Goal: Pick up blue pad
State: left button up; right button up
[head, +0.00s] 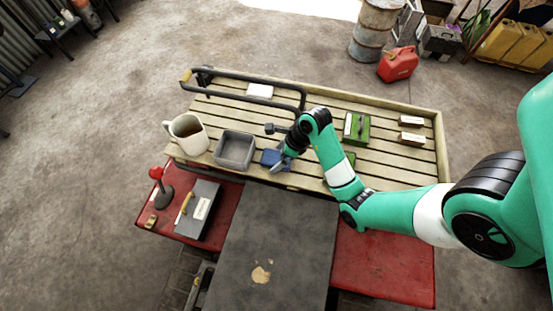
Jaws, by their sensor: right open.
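The blue pad (270,157) lies on the slatted wooden rack, just right of the grey tray. My right gripper (277,168) is open at the pad's right side, with the arm reaching in from the right. The gripper and wrist cover part of the pad, so I cannot tell whether the fingers touch it. My left gripper does not show.
The grey tray (235,134) and a white mug (197,122) with dark liquid stand to the left. A metal rail (237,77) runs along the rack's back left. A green box (364,128) and small boxes (411,121) lie on the right.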

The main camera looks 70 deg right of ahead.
jog(key=shift+f, duration=0.25)
dwell(0.4)
jog(key=c, duration=1.1)
jog(key=shift+c, duration=0.3)
jog(key=shift+r, duration=0.15)
